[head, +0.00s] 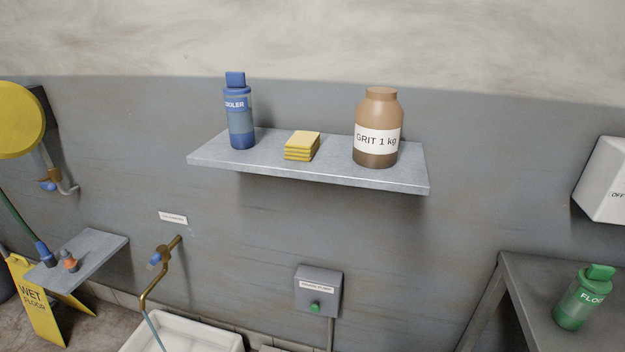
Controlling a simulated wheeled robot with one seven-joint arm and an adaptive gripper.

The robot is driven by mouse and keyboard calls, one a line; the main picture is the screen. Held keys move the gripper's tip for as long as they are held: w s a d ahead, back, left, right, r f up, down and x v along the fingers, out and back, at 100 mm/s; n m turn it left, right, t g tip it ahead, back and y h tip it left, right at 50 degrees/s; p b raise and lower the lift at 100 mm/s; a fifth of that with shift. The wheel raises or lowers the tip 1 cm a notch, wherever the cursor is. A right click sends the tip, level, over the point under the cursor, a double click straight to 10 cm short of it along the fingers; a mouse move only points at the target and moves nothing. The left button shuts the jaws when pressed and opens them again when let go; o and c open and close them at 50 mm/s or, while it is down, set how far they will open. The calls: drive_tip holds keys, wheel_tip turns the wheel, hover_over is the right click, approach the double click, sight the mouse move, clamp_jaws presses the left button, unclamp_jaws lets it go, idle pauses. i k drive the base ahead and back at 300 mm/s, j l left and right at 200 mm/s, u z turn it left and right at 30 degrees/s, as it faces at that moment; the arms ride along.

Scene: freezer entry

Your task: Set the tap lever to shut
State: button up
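A brass tap (167,272) comes out of the grey wall at the lower left, above a white basin (222,338). A small blue lever (155,259) sits on the left side of the tap body; its exact angle is too small to tell. A thin pale blue line (154,331), looking like running water, drops from the spout end toward the basin. A small white label (173,217) is on the wall above the tap; its print is unreadable. My gripper is not in view.
A shelf (308,176) holds a blue bottle (240,122), yellow sponges (302,146) and a brown jar (378,120). A grey box with a green button (315,308) is right of the tap. Another blue-handled valve (48,186) and a small shelf (92,262) are left.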

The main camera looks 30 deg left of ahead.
sight(156, 257)
drive_tip(key=u, duration=2.1)
drive_tip(key=i+j+z, duration=0.25)
drive_tip(key=i+j, duration=0.15)
drive_tip(key=j, duration=0.25)
drive_tip(key=i+j+z, duration=0.15)
drive_tip(key=j, duration=0.2)
drive_tip(key=i+j+z, duration=0.1)
drive_tip(key=j, duration=0.25)
drive_tip(key=i+j+z, duration=0.15)
drive_tip(key=j, duration=0.2)
drive_tip(key=i+j+z, duration=0.15)
drive_tip(key=j, duration=0.25)
